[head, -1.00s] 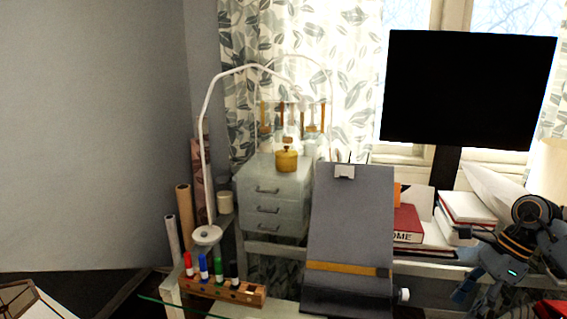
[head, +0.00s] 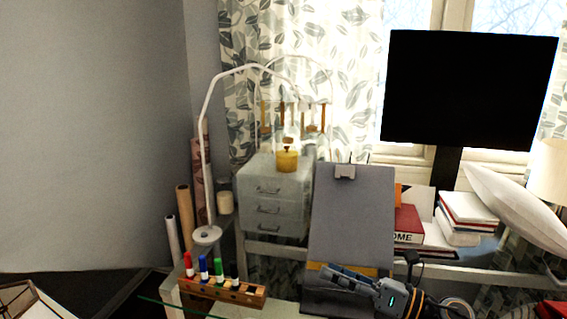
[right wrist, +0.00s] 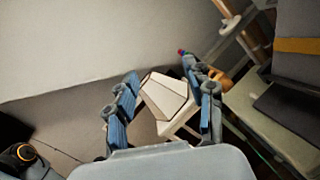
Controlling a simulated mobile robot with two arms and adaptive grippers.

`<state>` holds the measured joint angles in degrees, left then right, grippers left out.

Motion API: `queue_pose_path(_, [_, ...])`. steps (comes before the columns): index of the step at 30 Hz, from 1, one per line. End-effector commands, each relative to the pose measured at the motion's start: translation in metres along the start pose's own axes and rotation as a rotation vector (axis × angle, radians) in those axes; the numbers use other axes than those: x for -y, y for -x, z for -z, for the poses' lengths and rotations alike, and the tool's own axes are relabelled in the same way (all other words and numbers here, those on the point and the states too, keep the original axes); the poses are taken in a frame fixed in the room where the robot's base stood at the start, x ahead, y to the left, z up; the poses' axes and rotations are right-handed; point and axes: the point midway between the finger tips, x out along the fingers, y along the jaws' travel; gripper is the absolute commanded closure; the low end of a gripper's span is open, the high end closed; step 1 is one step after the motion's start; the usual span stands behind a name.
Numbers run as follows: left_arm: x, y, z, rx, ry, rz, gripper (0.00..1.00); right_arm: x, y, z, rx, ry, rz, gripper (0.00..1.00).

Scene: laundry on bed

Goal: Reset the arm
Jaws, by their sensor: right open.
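My right gripper (head: 338,276) is at the bottom middle of the head view, in front of the lower part of the grey tilted board (head: 350,215) and its yellow-orange band. Its fingers point left. In the right wrist view the right gripper (right wrist: 165,98) has its two blue-padded fingers spread apart, with nothing between the pads. A pale box-like thing (right wrist: 168,95) shows beyond the gap. My left gripper is in neither view.
A wooden marker block (head: 222,290) stands left of my gripper on the glass-edged desk. A drawer unit (head: 272,195), a white lamp (head: 207,235), books (head: 465,215) and a black monitor (head: 468,90) stand behind. The left floor area looks freer.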

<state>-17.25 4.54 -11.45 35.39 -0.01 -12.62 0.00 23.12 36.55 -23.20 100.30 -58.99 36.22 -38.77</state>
Motion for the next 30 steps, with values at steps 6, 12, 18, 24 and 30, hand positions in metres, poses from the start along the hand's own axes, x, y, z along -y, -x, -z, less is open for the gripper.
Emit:
queue_pose_path(6, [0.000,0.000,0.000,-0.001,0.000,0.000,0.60,0.007,0.019,-0.017,0.473,-0.526,0.111,0.47])
queue_pose_path(12, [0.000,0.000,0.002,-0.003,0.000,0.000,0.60,0.045,0.078,0.015,0.862,-1.057,0.299,0.47])
queue_pose_path(18, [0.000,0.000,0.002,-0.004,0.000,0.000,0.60,0.064,0.151,0.108,1.202,-1.580,0.582,0.47])
queue_pose_path(24, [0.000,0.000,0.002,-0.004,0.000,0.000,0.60,0.036,0.206,0.211,1.442,-1.974,0.907,0.47])
queue_pose_path(30, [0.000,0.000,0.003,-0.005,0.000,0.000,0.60,-0.009,0.237,0.276,1.569,-2.189,1.171,0.47])
